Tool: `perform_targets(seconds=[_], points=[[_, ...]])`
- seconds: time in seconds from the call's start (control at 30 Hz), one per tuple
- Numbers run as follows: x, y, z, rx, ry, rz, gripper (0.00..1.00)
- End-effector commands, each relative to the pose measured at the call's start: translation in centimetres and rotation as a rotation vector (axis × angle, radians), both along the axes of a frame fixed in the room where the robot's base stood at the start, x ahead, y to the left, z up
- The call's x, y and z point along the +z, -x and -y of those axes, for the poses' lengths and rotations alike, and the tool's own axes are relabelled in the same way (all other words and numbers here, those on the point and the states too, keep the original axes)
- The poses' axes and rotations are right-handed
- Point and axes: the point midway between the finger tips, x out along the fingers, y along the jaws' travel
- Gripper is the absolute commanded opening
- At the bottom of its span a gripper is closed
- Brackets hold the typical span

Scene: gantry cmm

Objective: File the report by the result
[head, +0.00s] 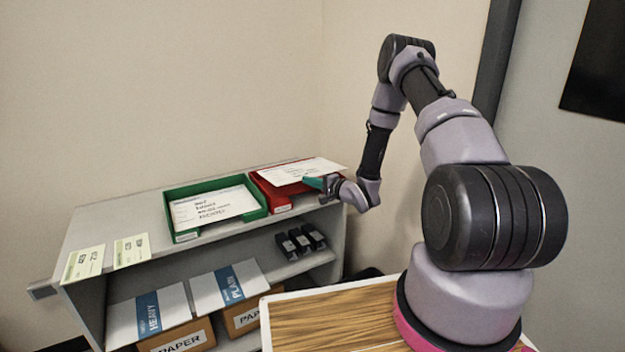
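A green tray (264,211) sits on top of the grey shelf unit with a printed white sheet (215,207) lying in it. A red tray (280,204) stands to its right. A white report sheet (302,170) is over the red tray, tilted, with its right end sticking out past the tray. My gripper (318,183) is at the front right edge of this sheet, with a teal fingertip against it. It looks shut on the sheet's edge, though the far finger is hidden. Whether the sheet touches the tray floor cannot be told.
Two pale green cards (131,250) lie at the left end of the shelf top. Several black items (300,241) and paper boxes (180,337) sit on the lower shelf. A wooden-topped surface (335,318) is in front. A wall stands close behind the trays.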

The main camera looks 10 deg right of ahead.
Motion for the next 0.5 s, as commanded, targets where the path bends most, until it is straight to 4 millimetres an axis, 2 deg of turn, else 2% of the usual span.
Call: perform_targets(seconds=[0.5], points=[[-4.1,-2.9,-0.9,-0.001,-0.001,0.000,0.00]])
